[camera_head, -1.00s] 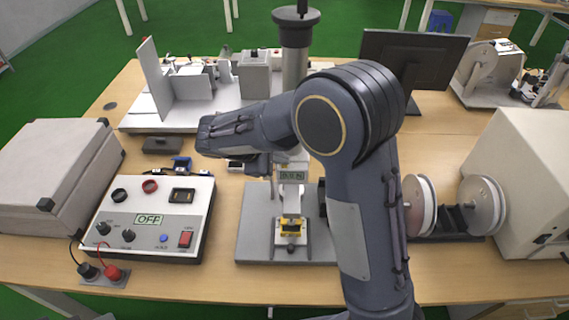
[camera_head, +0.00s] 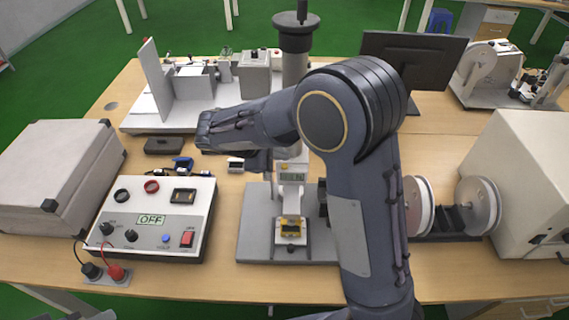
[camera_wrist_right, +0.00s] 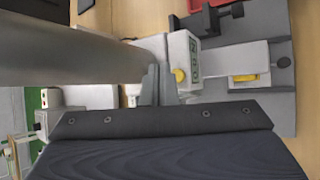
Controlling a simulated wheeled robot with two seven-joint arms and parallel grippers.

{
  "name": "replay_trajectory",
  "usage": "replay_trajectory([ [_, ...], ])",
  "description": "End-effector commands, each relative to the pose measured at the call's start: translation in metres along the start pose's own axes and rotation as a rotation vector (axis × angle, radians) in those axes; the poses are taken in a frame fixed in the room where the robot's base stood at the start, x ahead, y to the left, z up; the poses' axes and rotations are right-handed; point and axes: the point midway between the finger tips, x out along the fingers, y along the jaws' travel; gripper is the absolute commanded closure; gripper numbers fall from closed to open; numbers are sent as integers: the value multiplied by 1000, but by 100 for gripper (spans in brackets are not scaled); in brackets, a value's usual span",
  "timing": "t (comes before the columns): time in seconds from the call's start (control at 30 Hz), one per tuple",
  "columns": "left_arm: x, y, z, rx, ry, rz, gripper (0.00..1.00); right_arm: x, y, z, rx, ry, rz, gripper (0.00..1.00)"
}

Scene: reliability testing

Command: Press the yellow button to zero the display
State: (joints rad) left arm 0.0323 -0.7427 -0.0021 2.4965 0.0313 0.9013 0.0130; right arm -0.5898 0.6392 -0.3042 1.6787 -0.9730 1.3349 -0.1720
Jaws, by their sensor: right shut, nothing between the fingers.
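The test stand has a white gauge with a greenish display (camera_head: 291,177); its digits are too small to read surely. The yellow button (camera_head: 284,167) sits just above the display and also shows in the right wrist view (camera_wrist_right: 179,75), on the gauge's near side. My right gripper (camera_wrist_right: 160,85) is shut and empty, its fingertips just left of the button in that view. I cannot tell whether they touch it. In the head view, my right arm hides most of this gripper. My left gripper is not in view.
The stand's column (camera_head: 294,60) rises close to my right arm. A control box (camera_head: 150,215) reading OFF is at left, and white spools (camera_head: 480,206) are at right.

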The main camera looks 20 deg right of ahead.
Motion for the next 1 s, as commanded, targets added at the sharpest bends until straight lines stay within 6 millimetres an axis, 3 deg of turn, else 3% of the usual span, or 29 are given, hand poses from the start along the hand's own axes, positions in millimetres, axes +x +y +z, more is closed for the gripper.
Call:
replay_trajectory([
  [0.4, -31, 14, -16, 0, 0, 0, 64, -31, 23, 22, 1, 1, 0, 100],
  [1.0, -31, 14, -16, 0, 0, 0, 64, -30, 22, 26, 9, 7, -13, 100],
])
